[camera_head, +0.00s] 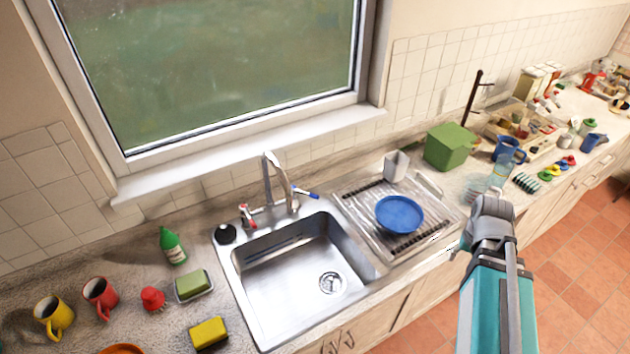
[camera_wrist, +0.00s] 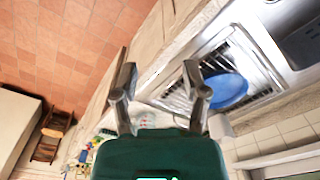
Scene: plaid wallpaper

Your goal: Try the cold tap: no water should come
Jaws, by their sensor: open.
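The chrome faucet (camera_head: 268,172) stands behind the steel sink (camera_head: 290,285), its spout curving up over the basin. The cold tap (camera_head: 306,193) is the blue-tipped lever on its right side. The hot tap (camera_head: 247,212), with red, is on its left. No water stream shows below the spout, and the basin looks empty. My gripper (camera_wrist: 158,68) is open and empty in the wrist view, its two fingers apart. The faucet is not visible in the wrist view.
A blue plate (camera_head: 400,214) lies on the ridged drainer (camera_head: 362,229) right of the sink; a pale cup (camera_head: 396,164) and green box (camera_head: 450,147) stand behind. A green bottle (camera_head: 172,246), sponge and mugs are left of the sink. The space above the basin is clear.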

